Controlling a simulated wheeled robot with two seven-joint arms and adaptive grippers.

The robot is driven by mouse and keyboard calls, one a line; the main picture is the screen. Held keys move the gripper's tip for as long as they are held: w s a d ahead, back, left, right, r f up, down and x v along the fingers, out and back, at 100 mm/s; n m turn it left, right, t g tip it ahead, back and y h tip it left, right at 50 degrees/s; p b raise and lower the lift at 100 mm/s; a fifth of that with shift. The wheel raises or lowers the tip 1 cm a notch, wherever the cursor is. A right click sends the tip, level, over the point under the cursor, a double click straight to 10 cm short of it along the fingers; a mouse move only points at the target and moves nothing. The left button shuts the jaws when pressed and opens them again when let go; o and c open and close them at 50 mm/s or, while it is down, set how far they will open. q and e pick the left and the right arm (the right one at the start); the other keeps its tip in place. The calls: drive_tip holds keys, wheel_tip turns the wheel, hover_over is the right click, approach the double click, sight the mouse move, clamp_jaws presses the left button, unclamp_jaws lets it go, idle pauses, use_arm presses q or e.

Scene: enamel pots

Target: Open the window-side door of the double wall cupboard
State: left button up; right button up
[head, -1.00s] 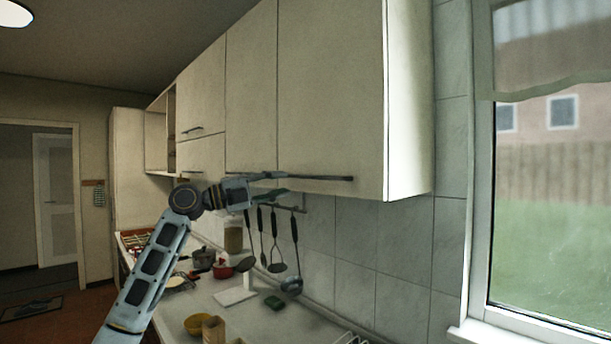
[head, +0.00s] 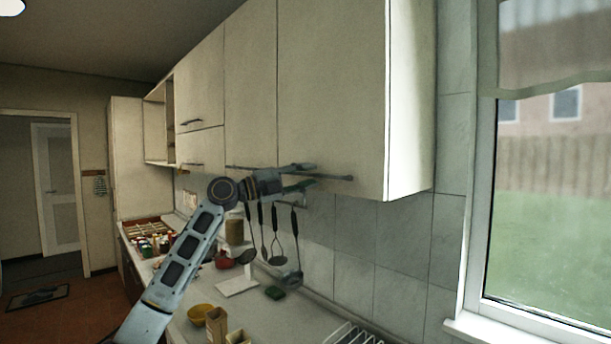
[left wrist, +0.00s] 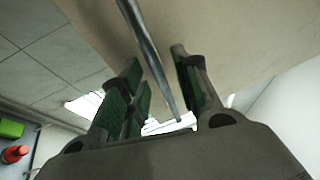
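The double wall cupboard has a plain cream window-side door (head: 335,85), which is closed, with its other door (head: 250,90) to the left. A long dark bar handle (head: 338,178) runs along the lower edge of the window-side door. My left gripper (head: 312,175) is at this handle, its fingers apart above and below the bar. In the left wrist view the handle (left wrist: 146,50) passes between the open green-padded fingers (left wrist: 158,85), with a gap visible on each side. The gripper hides part of the handle in the head view. My right gripper is not in view.
Utensils (head: 277,240) hang from a rail under the cupboard. The counter below holds a yellow bowl (head: 201,313), small boxes (head: 216,325), a white board (head: 237,285) and a red pot (head: 224,260). The window (head: 545,200) is at the right.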

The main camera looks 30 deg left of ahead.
use_arm(q)
drive_tip(key=c, duration=0.6)
clamp_jaws()
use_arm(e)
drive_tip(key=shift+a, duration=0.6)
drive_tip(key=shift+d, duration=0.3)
